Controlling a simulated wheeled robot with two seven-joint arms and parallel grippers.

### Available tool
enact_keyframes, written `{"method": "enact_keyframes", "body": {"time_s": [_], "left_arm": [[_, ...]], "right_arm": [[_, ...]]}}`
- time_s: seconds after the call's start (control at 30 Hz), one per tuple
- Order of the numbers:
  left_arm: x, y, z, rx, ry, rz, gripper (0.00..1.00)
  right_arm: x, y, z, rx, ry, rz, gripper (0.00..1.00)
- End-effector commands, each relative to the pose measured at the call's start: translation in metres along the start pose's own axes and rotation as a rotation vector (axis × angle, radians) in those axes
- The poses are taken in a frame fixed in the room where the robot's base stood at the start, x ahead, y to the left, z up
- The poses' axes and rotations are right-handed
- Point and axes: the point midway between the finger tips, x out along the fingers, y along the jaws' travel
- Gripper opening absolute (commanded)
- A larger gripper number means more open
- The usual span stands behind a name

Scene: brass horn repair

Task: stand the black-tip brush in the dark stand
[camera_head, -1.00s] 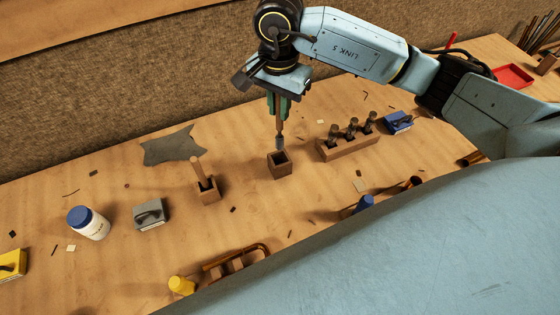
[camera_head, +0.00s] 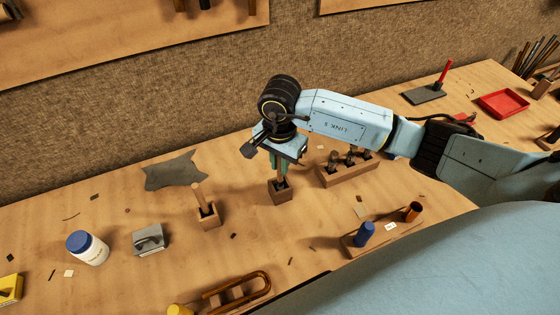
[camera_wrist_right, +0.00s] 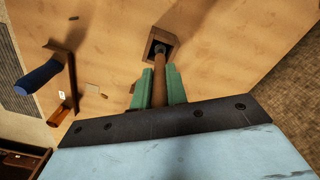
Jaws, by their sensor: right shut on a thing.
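My right gripper (camera_head: 279,166) is shut on the wooden handle of a brush (camera_wrist_right: 160,86), held upright with its tip end down. The dark stand (camera_head: 279,194), a small brown block with a square opening, is directly below the gripper. In the right wrist view, the brush's grey lower end is at the opening of the dark stand (camera_wrist_right: 174,37); its tip is hidden, and I cannot tell how deep it sits. My left gripper is not in view.
A lighter block (camera_head: 208,218) holding another brush stands to the left. A wooden rack (camera_head: 345,175) with several dark-topped pieces is close on the right. A white jar (camera_head: 90,250), grey block (camera_head: 149,240), grey cloth (camera_head: 174,171) and red tray (camera_head: 505,104) lie further off.

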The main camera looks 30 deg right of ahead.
Motion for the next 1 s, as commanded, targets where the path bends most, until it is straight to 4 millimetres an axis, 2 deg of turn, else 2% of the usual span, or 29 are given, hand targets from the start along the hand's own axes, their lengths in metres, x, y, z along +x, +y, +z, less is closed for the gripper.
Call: {"method": "enact_keyframes", "body": {"time_s": [0.1, 0.13, 0.3, 0.57, 0.7, 0.87, 1.0], "left_arm": [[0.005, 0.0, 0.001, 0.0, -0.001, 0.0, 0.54], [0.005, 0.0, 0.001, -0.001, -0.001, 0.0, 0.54], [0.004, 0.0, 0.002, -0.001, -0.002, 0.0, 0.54], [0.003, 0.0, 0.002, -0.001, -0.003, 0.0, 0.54], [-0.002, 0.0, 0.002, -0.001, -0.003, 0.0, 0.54], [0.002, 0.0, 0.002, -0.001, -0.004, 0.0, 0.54], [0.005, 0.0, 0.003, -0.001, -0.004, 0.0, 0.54]], "right_arm": [[0.004, 0.0, -0.001, 0.0, 0.001, -0.001, 0.0], [0.004, 0.0, 0.0, 0.001, 0.001, 0.0, 0.16], [0.003, 0.0, 0.0, 0.0, 0.001, 0.0, 0.36], [0.003, 0.0, 0.0, 0.0, 0.0, 0.001, 0.36], [-0.004, 0.0, 0.0, 0.0, 0.0, 0.0, 0.36], [-0.033, -0.001, -0.001, -0.001, 0.003, -0.004, 0.36], [-0.065, -0.001, -0.001, -0.001, 0.003, -0.004, 0.36]]}}
